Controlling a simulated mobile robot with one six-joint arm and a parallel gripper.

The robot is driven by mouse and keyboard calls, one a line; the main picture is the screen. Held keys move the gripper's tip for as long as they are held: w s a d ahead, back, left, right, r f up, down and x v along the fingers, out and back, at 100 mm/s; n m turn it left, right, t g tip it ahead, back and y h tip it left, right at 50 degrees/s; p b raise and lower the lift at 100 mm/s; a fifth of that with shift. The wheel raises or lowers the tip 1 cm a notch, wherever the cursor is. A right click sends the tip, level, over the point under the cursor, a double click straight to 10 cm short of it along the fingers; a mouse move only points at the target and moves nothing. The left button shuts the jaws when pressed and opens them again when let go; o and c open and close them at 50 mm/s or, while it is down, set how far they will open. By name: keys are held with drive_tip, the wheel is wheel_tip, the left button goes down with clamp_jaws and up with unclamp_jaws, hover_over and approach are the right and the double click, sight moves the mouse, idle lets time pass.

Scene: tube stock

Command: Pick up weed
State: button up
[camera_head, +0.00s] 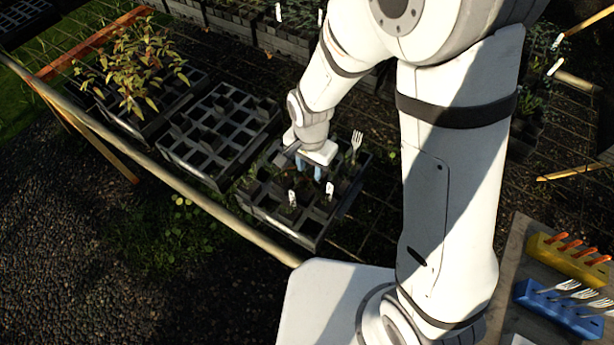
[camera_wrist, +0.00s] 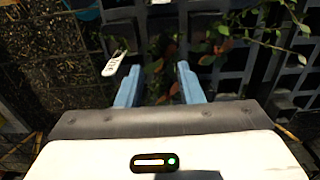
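My gripper (camera_head: 309,170) is over the black cell tray (camera_head: 300,236) in the head view, pointing down. In the wrist view its two blue fingers (camera_wrist: 158,68) are apart, with nothing clamped between them. A small plant with green and reddish leaves (camera_wrist: 157,88) shows in the gap between the fingers. I cannot tell for sure whether it is the weed or whether the fingers touch it. More leafy stems (camera_wrist: 262,32) spread over the tray to the right in the wrist view. In the head view the tray's plants are dark and partly hidden by my gripper.
White labels (camera_head: 292,198) (camera_wrist: 115,63) stand in the tray, and a fork (camera_head: 356,146) stands upright at its far right. An empty cell tray (camera_head: 220,130) is to the left. A wooden rail (camera_head: 190,190) runs in front. Yellow (camera_head: 570,258) and blue (camera_head: 556,310) holders are at right.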

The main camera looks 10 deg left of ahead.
sight(307, 187)
drive_tip(key=shift+w+a+f+p, duration=0.15)
drive_tip(key=shift+f+p, duration=0.1)
drive_tip(key=shift+f, duration=0.8)
drive_tip(key=shift+s+a+f+p, duration=0.1)
drive_tip(key=shift+f+p, duration=0.2)
drive_tip(key=shift+f, duration=0.75)
drive_tip(key=shift+w+a+f+p, duration=0.15)
drive_tip(key=shift+f+p, duration=0.1)
drive_tip(key=shift+f, duration=0.8)
drive_tip(key=shift+s, duration=0.1)
clamp_jaws()
